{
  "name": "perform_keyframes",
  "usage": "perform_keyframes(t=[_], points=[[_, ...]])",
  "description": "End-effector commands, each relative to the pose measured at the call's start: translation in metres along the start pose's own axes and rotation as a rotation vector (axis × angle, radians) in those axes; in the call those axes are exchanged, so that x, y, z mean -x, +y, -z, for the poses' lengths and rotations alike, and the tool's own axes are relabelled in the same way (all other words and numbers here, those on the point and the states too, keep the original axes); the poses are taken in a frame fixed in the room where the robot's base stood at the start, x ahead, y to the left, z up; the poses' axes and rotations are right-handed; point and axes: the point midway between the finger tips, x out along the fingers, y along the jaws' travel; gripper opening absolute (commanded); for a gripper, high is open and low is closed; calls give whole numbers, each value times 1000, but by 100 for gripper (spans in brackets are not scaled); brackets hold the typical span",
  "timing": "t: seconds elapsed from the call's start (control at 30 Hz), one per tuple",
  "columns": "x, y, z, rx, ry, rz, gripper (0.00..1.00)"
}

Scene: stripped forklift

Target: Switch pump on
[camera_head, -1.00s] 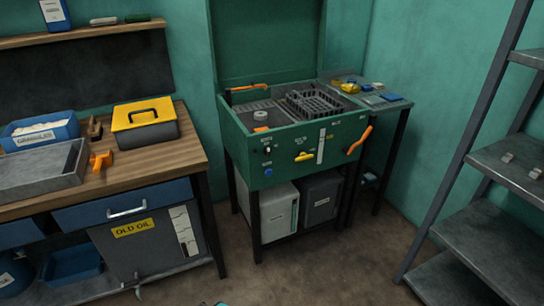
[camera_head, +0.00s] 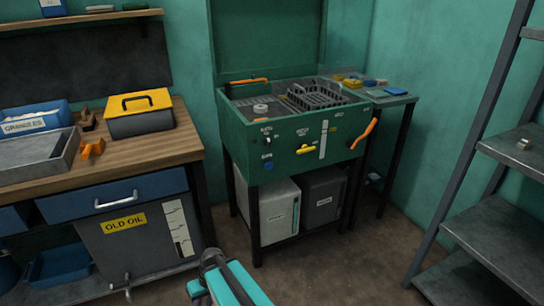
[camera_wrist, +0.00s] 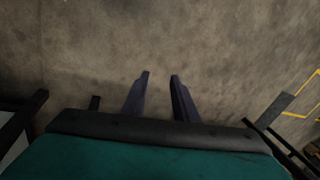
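The green washer cabinet (camera_head: 230,140) stands against the teal wall with its lid raised. In the head view part of my arm shows at bottom centre, well short of the panel.
A wooden workbench (camera_head: 60,190) with a yellow toolbox (camera_head: 140,112) and blue bin stands at left. A grey metal shelf (camera_head: 500,230) stands at right. A small side table (camera_head: 395,99) adjoins the washer. The floor before the washer is clear.

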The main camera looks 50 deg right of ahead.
Motion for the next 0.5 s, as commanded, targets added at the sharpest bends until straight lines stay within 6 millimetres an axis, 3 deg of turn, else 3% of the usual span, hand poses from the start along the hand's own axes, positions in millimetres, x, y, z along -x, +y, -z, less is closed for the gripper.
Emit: perform_keyframes(t=[0.2,0.5], points=[[26,34,61,-19,186,35,27],[87,86,125,-34,440,49,27]])
